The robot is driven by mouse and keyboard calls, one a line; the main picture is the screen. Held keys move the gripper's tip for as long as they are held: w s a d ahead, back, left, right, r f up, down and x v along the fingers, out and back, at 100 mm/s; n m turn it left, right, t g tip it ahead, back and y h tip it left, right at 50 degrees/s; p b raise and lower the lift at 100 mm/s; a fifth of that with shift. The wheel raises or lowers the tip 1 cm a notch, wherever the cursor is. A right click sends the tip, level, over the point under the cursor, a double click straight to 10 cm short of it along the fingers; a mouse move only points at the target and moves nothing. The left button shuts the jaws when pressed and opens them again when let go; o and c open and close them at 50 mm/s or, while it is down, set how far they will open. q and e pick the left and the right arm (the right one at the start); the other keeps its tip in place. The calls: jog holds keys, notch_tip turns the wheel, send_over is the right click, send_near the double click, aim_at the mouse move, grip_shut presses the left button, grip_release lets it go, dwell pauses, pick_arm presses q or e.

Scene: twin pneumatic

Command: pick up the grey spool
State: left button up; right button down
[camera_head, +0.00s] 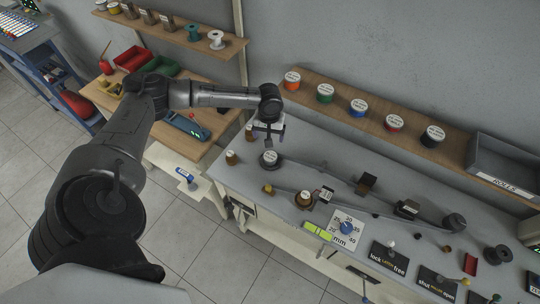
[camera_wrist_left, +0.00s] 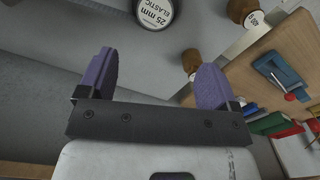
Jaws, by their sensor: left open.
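A grey spool (camera_head: 270,158) with a white top label stands on the left part of the grey bench (camera_head: 330,170). In the left wrist view a dark-rimmed spool (camera_wrist_left: 155,12) with a label reading "25 mm elastic" is cut off by the top edge; it looks like the same one. My left gripper (camera_head: 268,130) is above the bench, just behind the spool in the head view. In the left wrist view its two purple fingers (camera_wrist_left: 155,78) are apart with nothing between them. My right gripper is in neither view.
Brown spools (camera_head: 231,157) (camera_head: 249,130) stand left of the grey spool. A wooden shelf (camera_head: 375,122) behind carries several coloured labelled spools. A bar with rollers, a dial (camera_head: 347,228) and lever plates lie to the right. A side table (camera_head: 180,120) with bins stands left.

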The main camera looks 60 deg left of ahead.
aim_at(270, 157)
pick_arm(q)
jog(key=shift+w+d+f+n, duration=0.1)
jog(key=shift+f+n, duration=0.35)
jog(key=shift+f, duration=1.85)
jog(key=shift+w+d+f+n, duration=0.1)
jog(key=shift+f+n, duration=0.4)
jog(key=shift+f, duration=1.85)
jog(key=shift+d+f+n, duration=0.1)
jog(key=shift+f+n, duration=0.35)
jog(key=shift+f, duration=1.85)
jog(key=c, duration=0.9)
jog(key=shift+c, duration=0.2)
